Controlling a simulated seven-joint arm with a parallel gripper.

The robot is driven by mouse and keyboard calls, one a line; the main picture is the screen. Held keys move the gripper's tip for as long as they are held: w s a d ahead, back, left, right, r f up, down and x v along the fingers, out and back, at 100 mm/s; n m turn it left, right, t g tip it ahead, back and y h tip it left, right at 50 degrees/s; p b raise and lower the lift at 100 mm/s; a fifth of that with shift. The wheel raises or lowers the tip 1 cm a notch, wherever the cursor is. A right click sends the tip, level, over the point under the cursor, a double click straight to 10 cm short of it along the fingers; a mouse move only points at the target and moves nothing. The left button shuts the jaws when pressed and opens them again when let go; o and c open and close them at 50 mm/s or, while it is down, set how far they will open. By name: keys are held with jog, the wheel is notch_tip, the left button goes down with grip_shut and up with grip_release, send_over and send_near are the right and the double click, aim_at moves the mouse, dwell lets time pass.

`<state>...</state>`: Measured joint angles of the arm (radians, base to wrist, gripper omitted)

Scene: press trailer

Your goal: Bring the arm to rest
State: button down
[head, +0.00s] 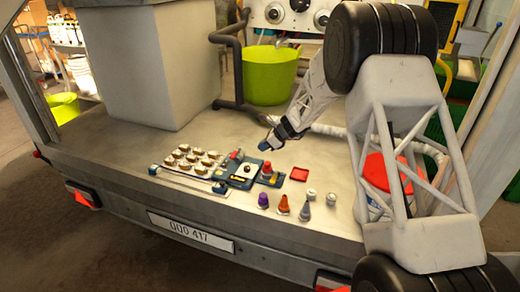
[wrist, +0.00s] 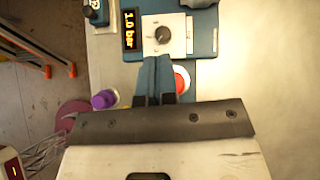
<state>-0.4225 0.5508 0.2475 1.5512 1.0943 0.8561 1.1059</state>
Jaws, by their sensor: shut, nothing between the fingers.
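My gripper (head: 266,146) is above the flat trailer bed (head: 330,160), behind the small control panel. Its blue fingertips are together with nothing between them; the shut fingers also show in the wrist view (wrist: 154,78). My arm reaches in from the right side of the head view. In the wrist view the fingers point at the blue panel with a dial (wrist: 164,35) and a display reading 1.0 bar (wrist: 131,28). A red button (wrist: 182,79) is partly hidden beside the fingers. The gap between fingertips and panel is hard to judge.
A tray of several small pale pieces (head: 194,158) lies left of the panel. Purple, orange and grey cone-shaped items (head: 283,205) stand at the front near the bed's edge. A lime bucket (head: 268,75) is behind.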

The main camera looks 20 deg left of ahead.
jog(key=shift+d+r, duration=0.1)
jog(key=shift+d, duration=0.05)
dwell(0.4)
jog(key=s+d+r+n+t+h, duration=0.1)
jog(key=s+d+r+n, duration=0.2)
jog(key=s+d+r, duration=0.6)
jog(key=s+d+r+n+h, duration=0.1)
jog(key=s+d+r+n, duration=0.2)
jog(key=s+d+r, duration=0.5)
jog(key=s+d+r+n+t+h, duration=0.1)
jog(key=s+d+r+n+h, duration=0.15)
jog(key=d+r, duration=0.65)
jog(key=s+d+n+h, duration=0.1)
jog(key=s+d+n, duration=0.1)
jog(key=s+d, duration=0.6)
jog(key=s+d+n+t+h, duration=0.1)
jog(key=s+d+n+h, duration=0.1)
jog(key=s+d, duration=0.6)
jog(key=s+d+n+h, duration=0.1)
jog(key=s+d+n, duration=0.3)
jog(key=s, duration=1.4)
jog(key=d, duration=0.4)
jog(key=shift+s+d+f+t+h, duration=0.3)
jog(key=shift+s+d+f+h, duration=0.05)
jog(key=shift+d, duration=0.05)
jog(key=shift+w, duration=0.1)
